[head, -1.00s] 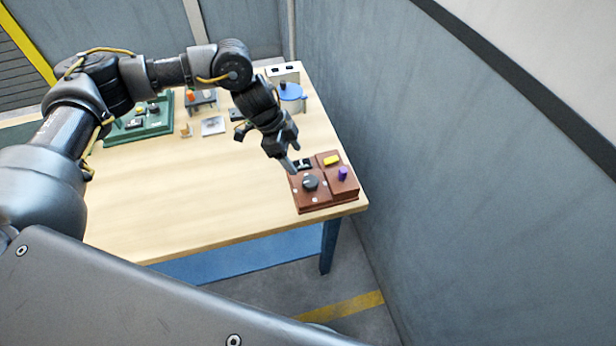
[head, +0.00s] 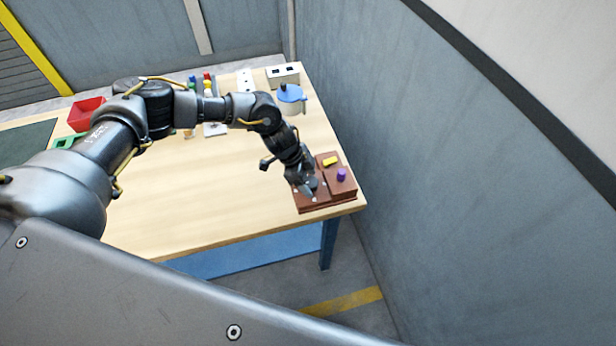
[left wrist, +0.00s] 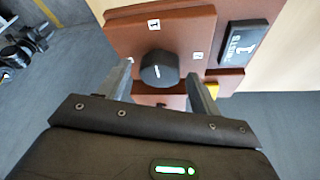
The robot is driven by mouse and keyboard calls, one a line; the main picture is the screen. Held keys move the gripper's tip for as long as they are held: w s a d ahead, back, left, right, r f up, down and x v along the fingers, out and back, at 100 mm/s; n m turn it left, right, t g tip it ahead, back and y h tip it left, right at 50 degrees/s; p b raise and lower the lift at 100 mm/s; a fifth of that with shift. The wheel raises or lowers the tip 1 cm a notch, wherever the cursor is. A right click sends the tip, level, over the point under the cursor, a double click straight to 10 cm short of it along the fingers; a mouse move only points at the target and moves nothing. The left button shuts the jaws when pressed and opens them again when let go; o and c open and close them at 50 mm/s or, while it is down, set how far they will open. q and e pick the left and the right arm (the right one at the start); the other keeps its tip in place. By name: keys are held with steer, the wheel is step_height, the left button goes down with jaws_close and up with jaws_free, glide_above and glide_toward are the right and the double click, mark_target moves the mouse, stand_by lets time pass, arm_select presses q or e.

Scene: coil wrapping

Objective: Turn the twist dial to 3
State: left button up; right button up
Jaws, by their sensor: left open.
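The twist dial is a round black knob (left wrist: 160,70) with a short white mark on its face. It sits on a brown box (head: 318,202) at the table's right front corner. In the left wrist view, small white number labels surround the dial; one above it (left wrist: 152,24) looks like a 1, the others are too small to read surely. My left gripper (head: 306,187) is at the dial, pointing down, and hides part of it in the head view. Its fingers are open, one on each side of the dial; I cannot tell whether they touch it. My right gripper is not in view.
A blue-lidded pot (head: 291,97) and a white box (head: 283,75) stand behind. A grey wall is close on the right. The table's middle is clear.

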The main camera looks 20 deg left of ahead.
arm_select(q)
steer(key=c, duration=1)
steer(key=shift+o, duration=0.2)
